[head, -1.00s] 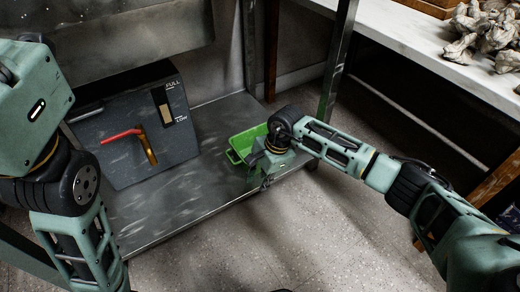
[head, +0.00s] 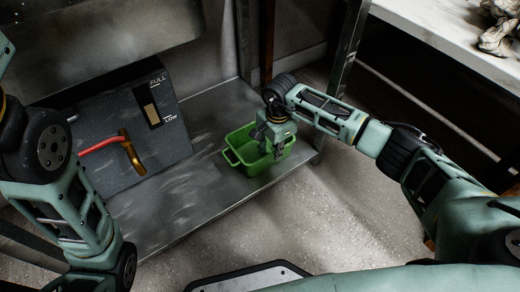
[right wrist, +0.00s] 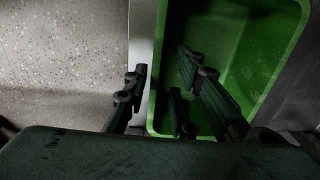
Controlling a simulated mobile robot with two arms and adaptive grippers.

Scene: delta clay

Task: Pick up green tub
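The green tub (head: 243,161) sits upright on the metal shelf, near its right end, in the head view. My right gripper (head: 278,152) is over the tub's right part, pointing down. In the right wrist view the tub (right wrist: 228,60) fills the right half. My right gripper (right wrist: 168,95) is open there, with one finger outside the tub's side wall and the other inside the tub. The wall lies between the fingers, and I see no clear contact. Only links of my left arm show at the left; its gripper is out of view.
A dark box (head: 125,125) with a red-handled lever (head: 102,144) stands on the metal shelf (head: 195,205) left of the tub. A shelf post (head: 345,62) rises behind my right arm. A white table (head: 455,45) with crumpled grey pieces (head: 497,35) is at upper right.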

